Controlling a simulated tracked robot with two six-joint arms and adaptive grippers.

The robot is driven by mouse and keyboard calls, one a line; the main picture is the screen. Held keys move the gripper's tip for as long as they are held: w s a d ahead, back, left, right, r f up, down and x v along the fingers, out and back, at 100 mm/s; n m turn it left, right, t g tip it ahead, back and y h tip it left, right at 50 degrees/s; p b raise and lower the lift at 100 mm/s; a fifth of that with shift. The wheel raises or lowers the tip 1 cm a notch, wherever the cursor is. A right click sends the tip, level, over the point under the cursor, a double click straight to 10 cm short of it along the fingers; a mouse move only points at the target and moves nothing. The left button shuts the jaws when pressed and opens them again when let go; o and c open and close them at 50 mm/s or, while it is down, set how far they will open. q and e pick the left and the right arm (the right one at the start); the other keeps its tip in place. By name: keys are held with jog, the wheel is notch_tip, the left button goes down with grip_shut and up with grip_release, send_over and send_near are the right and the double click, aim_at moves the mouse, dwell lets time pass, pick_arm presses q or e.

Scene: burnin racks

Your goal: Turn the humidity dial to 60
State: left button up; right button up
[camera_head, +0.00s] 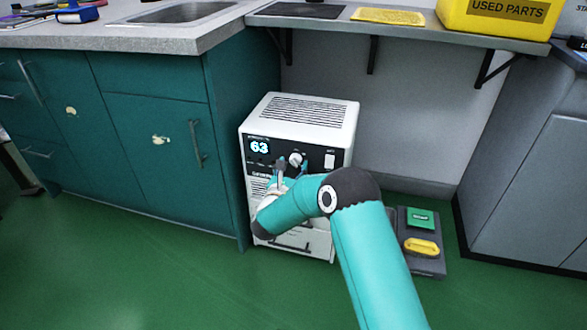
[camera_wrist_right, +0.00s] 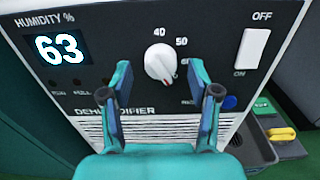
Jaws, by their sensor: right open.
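The white dehumidifier (camera_head: 315,108) stands on the floor beside the teal cabinet. Its display (camera_head: 259,147) reads 63, and the same display (camera_wrist_right: 59,49) is clear in the right wrist view. The round white humidity dial (camera_head: 296,159) sits on the black panel; in the wrist view the dial (camera_wrist_right: 159,62) has 40 and 50 printed above and to its right, with a further mark partly hidden by a finger. My right gripper (camera_head: 284,165) is open in front of the panel; in the wrist view its fingers (camera_wrist_right: 161,76) stand either side of the dial, apparently not touching it. My left gripper is out of view.
A white OFF/ON switch (camera_wrist_right: 252,48) is right of the dial, and a blue button (camera_wrist_right: 230,102) is below it. A grey shelf (camera_head: 340,22) overhangs the dehumidifier. A dark tray (camera_head: 427,264) with green and yellow items lies on the floor at right.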

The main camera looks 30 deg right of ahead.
jog(key=shift+w+d, duration=0.25)
jog(key=shift+d, duration=0.1)
jog(key=shift+c, duration=0.3)
jog(key=c, duration=1.1)
jog(key=shift+n, duration=0.4)
jog(key=n+p, duration=0.1)
jog(key=n, duration=0.3)
jog(key=shift+r+p, duration=0.1)
jog(key=shift+p, duration=0.2)
jog(key=shift+a+n+p, duration=0.1)
jog(key=shift+n+p, duration=0.6)
jog(key=shift+n, duration=1.8)
